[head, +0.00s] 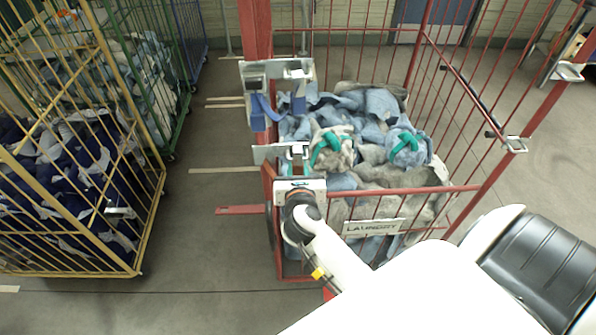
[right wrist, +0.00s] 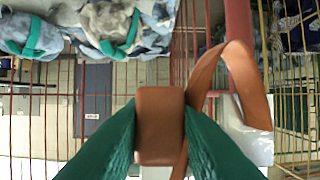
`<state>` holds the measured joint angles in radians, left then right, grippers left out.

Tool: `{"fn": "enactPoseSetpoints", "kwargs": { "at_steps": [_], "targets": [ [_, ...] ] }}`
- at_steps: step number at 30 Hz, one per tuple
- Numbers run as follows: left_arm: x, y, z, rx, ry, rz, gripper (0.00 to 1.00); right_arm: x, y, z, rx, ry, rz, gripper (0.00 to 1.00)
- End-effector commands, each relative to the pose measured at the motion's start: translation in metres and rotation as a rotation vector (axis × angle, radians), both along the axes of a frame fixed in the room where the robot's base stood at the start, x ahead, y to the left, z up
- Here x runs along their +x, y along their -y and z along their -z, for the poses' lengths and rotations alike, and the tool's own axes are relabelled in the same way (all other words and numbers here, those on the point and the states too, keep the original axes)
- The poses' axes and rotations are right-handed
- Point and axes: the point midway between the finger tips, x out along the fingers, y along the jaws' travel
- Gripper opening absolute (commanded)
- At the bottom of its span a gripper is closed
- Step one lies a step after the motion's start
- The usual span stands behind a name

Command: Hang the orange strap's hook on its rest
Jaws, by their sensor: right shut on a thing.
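In the right wrist view, the green fingers of my right gripper (right wrist: 160,128) are shut on an orange-brown block (right wrist: 159,112), which I take as the orange strap's hook end. The orange strap (right wrist: 238,75) loops up and to the right of it, near a white plate. In the head view, my white right arm reaches the red cage's front left post, and my right gripper (head: 298,215) is just below a pale metal bracket (head: 300,187). The fingertips and hook are mostly hidden there. I cannot tell which bracket is the orange strap's rest, or whether the hook touches one. My left gripper is out of view.
The red cage (head: 460,188) holds grey and blue laundry with green-strapped bags (head: 332,150). A blue strap (head: 266,108) hangs at the upper bracket (head: 275,75).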

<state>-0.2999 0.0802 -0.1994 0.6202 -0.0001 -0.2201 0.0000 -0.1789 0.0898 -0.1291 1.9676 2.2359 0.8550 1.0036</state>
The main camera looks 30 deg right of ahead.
Motion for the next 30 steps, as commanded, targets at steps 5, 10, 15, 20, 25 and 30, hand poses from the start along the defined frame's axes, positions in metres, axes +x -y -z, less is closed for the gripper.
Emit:
{"fn": "enactPoseSetpoints", "kwargs": {
  "at_steps": [5,10,15,20,25,30],
  "targets": [
    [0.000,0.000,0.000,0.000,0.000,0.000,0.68,0.000,0.000,0.000,0.000,0.000,0.000,0.00],
    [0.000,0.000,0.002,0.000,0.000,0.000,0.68,0.000,0.000,0.003,0.000,0.000,0.000,0.00],
    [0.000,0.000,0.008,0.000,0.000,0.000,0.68,0.000,0.000,0.010,0.000,0.000,-0.001,0.00],
    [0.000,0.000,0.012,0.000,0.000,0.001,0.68,0.000,0.000,0.016,0.001,-0.001,-0.001,0.00],
    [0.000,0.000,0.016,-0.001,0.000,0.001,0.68,0.000,0.000,0.022,0.001,0.000,0.000,0.00],
    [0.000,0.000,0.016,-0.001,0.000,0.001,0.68,0.000,0.000,0.021,0.000,0.000,0.000,0.00]
  ]
}}
